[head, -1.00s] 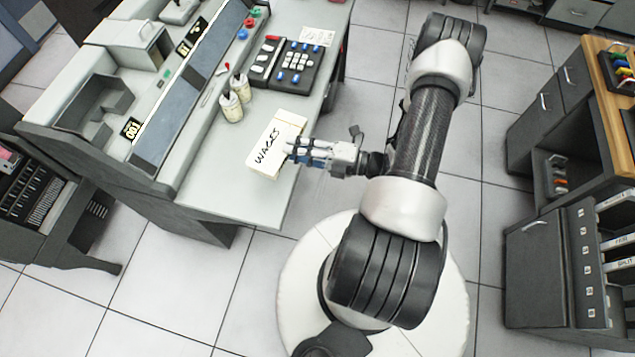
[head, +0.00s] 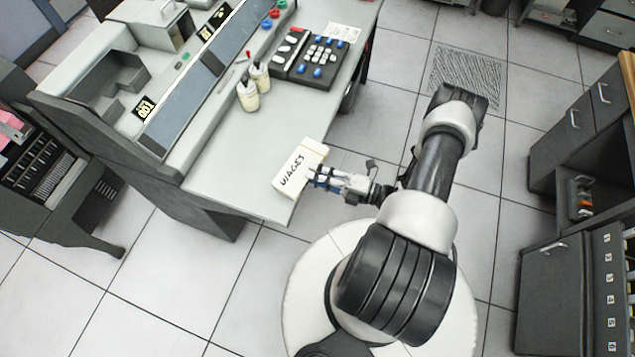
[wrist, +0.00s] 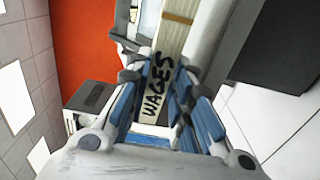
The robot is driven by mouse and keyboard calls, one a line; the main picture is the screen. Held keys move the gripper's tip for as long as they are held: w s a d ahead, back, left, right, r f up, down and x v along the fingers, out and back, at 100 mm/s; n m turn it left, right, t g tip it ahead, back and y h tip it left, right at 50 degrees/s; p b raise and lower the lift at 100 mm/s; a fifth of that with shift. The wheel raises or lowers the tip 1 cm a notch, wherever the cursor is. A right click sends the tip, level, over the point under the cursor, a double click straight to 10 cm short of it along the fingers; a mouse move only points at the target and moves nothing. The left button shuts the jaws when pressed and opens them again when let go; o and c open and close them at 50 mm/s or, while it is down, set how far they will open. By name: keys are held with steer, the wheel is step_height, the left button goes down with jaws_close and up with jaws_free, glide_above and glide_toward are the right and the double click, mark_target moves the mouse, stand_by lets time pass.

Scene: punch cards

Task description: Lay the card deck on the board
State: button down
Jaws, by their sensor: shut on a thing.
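The card deck (head: 299,167) is a cream block with "WAGES" written on it in black. In the head view it shows over the near right corner of the light grey desk top (head: 235,160). I cannot tell whether it touches the surface. My gripper (head: 318,178) is shut on the deck's right side. In the wrist view the deck (wrist: 168,45) runs up between the blue-padded fingers of my gripper (wrist: 160,105), its lettering facing the camera. I cannot single out a separate board under the deck.
Two cream pots (head: 254,88) stand on the desk beyond the deck, beside a black key panel (head: 312,55). A raised console (head: 180,100) borders the desk's left side. A dark card machine (head: 45,165) stands at left, a cabinet (head: 560,210) at right.

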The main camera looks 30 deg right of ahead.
steer(key=shift+f+b, duration=0.6)
steer(key=shift+f, duration=1.35)
steer(key=shift+f, duration=0.1)
steer(key=shift+f, duration=0.1)
steer(key=c, duration=1.4)
jaws_free()
